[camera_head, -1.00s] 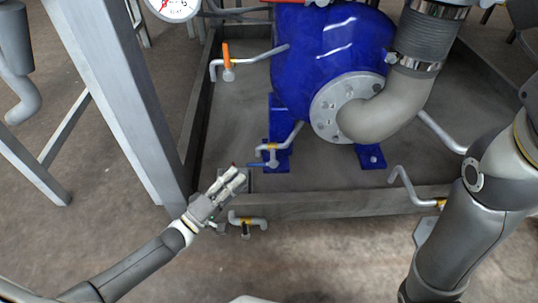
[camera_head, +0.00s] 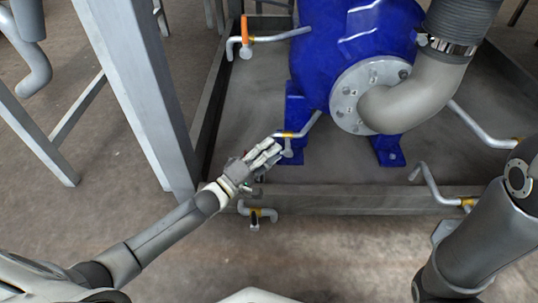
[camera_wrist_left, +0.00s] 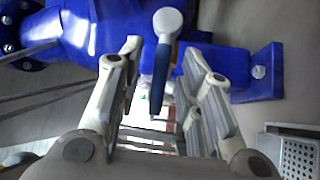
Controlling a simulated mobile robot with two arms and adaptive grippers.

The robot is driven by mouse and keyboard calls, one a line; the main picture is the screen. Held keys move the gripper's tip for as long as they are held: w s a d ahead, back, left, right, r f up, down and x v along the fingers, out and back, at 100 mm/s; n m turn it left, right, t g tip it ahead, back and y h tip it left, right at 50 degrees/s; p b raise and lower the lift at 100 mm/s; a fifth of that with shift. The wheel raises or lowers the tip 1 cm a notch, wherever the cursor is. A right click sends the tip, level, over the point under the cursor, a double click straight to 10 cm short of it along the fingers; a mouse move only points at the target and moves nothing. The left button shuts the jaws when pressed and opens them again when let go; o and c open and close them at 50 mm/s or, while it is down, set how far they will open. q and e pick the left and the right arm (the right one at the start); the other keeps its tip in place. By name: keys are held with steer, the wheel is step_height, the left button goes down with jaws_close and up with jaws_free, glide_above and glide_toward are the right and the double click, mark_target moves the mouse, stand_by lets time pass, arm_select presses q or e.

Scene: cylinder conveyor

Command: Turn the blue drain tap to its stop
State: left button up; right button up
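The blue drain tap handle (camera_wrist_left: 158,80) shows in the left wrist view as a slim dark-blue lever with a round grey end, lying between my two fingers. My left gripper (camera_wrist_left: 166,52) is open, with a finger on each side of the lever and visible gaps. In the head view, my left gripper (camera_head: 272,150) reaches the bent drain pipe (camera_head: 304,124) below the blue tank and covers most of the tap. My right arm (camera_head: 478,235) shows at the right, but its gripper is out of view.
The blue tank (camera_head: 350,50) with a thick grey hose (camera_head: 430,90) stands behind. An orange-handled tap (camera_head: 245,32) is at upper left, and another small tap (camera_head: 256,214) sits at the front of the metal frame rim (camera_head: 350,202).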

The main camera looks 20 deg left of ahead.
arm_select(q)
steer(key=shift+c, duration=0.3)
jaws_close()
steer(key=shift+r, duration=0.1)
